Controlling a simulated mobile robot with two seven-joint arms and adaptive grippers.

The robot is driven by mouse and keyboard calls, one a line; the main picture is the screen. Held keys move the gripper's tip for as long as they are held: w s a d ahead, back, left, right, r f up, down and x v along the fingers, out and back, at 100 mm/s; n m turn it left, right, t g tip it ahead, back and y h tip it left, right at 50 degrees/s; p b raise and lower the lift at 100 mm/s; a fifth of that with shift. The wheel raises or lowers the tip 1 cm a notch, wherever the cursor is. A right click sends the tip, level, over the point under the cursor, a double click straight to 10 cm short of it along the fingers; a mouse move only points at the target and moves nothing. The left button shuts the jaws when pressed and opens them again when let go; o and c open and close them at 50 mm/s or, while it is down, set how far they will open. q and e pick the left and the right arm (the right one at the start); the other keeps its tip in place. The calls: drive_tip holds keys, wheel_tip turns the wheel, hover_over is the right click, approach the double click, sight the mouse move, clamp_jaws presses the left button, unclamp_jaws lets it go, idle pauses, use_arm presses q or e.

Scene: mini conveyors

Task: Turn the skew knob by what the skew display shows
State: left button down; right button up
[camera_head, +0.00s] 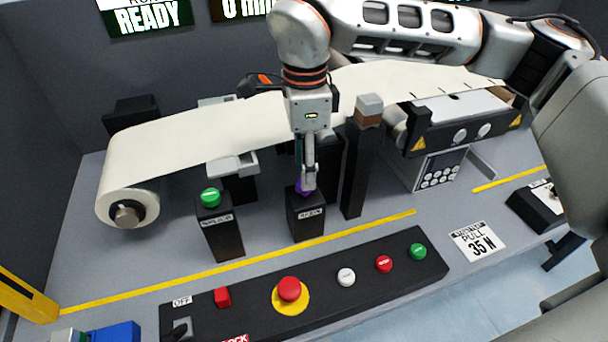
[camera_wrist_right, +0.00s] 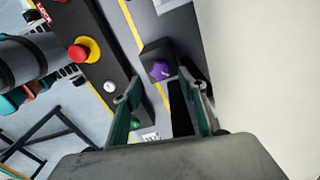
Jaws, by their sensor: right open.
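The purple skew knob (camera_head: 301,187) sits on top of a black labelled post (camera_head: 306,220) on the table, partly hidden by my right gripper (camera_head: 308,183). My right gripper points down at the knob, its fingertips close to it. In the right wrist view the knob (camera_wrist_right: 160,70) shows beyond and between my open fingers (camera_wrist_right: 163,102); I cannot tell whether they touch it. A display with green-white digits (camera_head: 236,8) is cut off at the top edge; its text looks like "0 mm". My left gripper is not in view.
A cream web (camera_head: 215,125) runs over rollers behind the post. A green-knob post (camera_head: 210,197) stands to the left, a taller dark post (camera_head: 356,170) to the right. A READY display (camera_head: 147,16) hangs at the back.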

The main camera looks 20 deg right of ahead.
drive_tip(key=shift+f, duration=1.8)
drive_tip(key=c, duration=1.1)
drive_tip(key=m, duration=0.5)
drive_tip(key=shift+r+m, duration=0.1)
drive_tip(key=shift+m, duration=0.3)
drive_tip(key=m, duration=0.5)
drive_tip(key=shift+w+m, duration=0.1)
drive_tip(key=shift+m, duration=0.3)
